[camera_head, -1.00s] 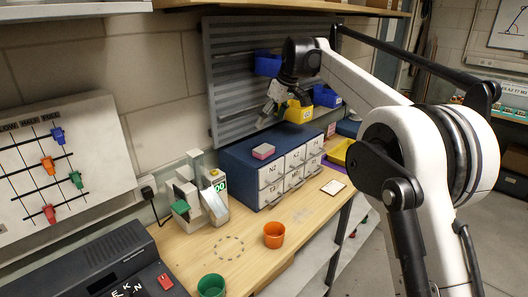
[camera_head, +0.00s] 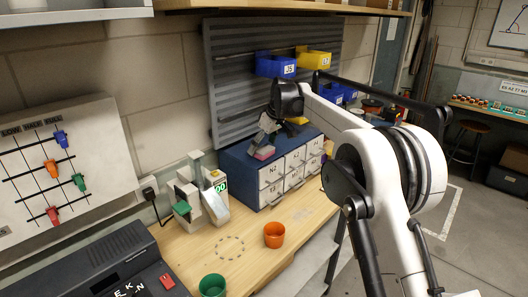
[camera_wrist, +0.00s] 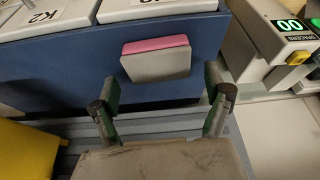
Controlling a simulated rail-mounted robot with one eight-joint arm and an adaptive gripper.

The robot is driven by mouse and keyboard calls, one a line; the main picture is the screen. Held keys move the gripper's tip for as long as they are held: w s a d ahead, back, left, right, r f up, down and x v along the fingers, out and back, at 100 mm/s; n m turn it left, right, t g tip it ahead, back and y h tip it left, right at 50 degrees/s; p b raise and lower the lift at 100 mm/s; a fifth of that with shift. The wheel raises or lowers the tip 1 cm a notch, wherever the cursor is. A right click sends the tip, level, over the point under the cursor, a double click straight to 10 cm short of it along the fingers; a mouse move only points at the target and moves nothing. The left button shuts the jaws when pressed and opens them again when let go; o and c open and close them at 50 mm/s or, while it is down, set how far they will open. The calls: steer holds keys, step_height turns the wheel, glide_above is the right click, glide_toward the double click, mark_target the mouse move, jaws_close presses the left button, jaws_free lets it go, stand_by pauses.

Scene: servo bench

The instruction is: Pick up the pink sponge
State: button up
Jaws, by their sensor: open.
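The pink sponge (camera_head: 264,153) sits on top of the blue drawer cabinet (camera_head: 238,168), near its left end. In the wrist view the sponge (camera_wrist: 157,58) shows a pink face and a greyish side. My gripper (camera_head: 262,141) is just above the sponge in the head view and partly covers it. In the wrist view the two fingers of my gripper (camera_wrist: 158,82) are spread wide, one on each side of the sponge's outline, with visible gaps. I cannot tell whether the sponge lies between the fingertips or a little beyond them.
A slatted panel (camera_head: 232,75) with blue and yellow bins (camera_head: 313,60) rises behind the cabinet. A device with a green display (camera_head: 213,185) stands left of it. An orange cup (camera_head: 274,235) and a green cup (camera_head: 212,286) stand in front on the bench.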

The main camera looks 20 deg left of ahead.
steer(key=shift+x, duration=0.85)
steer(key=c, duration=1.1)
steer(key=shift+o, duration=0.2)
steer(key=shift+r, duration=0.1)
steer(key=shift+r, duration=0.55)
step_height(320, 180, up, 3)
steer(key=shift+f+b, duration=0.1)
steer(key=shift+b, duration=0.2)
steer(key=s+a+r+b, duration=0.1)
steer(key=s+a+r, duration=0.6)
steer(key=a, duration=0.2)
steer(key=shift+s, duration=0.2)
